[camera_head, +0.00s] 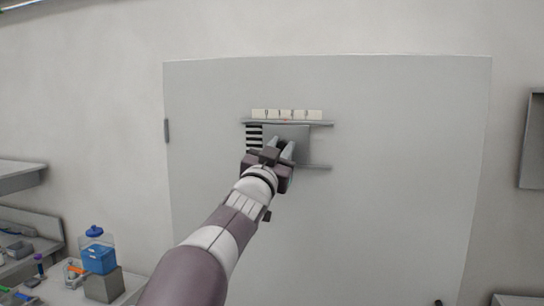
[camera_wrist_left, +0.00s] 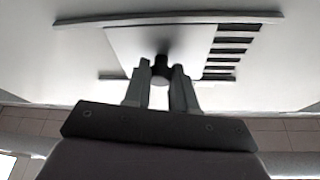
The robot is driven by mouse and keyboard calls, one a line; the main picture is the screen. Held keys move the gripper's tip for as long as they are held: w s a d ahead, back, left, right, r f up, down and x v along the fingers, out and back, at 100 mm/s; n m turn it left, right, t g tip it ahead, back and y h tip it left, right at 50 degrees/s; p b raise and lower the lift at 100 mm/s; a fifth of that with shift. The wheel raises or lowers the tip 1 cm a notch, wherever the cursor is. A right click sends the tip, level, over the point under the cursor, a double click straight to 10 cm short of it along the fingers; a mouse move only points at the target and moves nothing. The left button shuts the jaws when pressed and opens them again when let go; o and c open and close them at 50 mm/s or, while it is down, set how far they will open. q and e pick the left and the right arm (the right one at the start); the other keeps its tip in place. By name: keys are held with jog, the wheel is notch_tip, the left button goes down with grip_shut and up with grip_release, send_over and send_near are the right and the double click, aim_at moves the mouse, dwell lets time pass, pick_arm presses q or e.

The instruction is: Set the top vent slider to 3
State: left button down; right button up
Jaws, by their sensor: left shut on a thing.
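The vent slider plate (camera_head: 297,131) is a flat grey panel between two horizontal rails on a large light-grey door. Dark slots (camera_head: 254,136) show uncovered on its left. A strip of several white number labels (camera_head: 287,114) runs above; the digits are too small to read surely. My left gripper (camera_head: 281,148) is at the plate's lower part. In the left wrist view, its fingers (camera_wrist_left: 161,76) are shut on the dark slider knob (camera_wrist_left: 162,71) standing out from the plate (camera_wrist_left: 128,42). My right gripper is out of view.
The door (camera_head: 400,180) is bare around the vent, with a hinge (camera_head: 167,130) on its left edge. A bench at lower left holds a blue-filled container (camera_head: 99,258) on a grey block (camera_head: 104,285) and small items. A grey-framed panel (camera_head: 533,140) is at far right.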

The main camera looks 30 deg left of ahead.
pick_arm(q)
jog(key=d+b, duration=0.1)
jog(key=d, duration=0.1)
jog(key=w+d+b, duration=0.1)
jog(key=d+b, duration=0.1)
jog(key=shift+d+f, duration=0.2)
jog(key=shift+d, duration=0.15)
jog(key=shift+a+r, duration=0.2)
jog(key=c, duration=0.9)
grip_release()
jog(key=shift+d, duration=0.4)
jog(key=shift+s+a+f, duration=0.1)
jog(key=shift+s+f, duration=0.05)
jog(key=b, duration=0.7)
send_near(308, 142)
jog(key=v, duration=0.6)
jog(key=shift+s+f, duration=0.15)
jog(key=shift+s, duration=0.15)
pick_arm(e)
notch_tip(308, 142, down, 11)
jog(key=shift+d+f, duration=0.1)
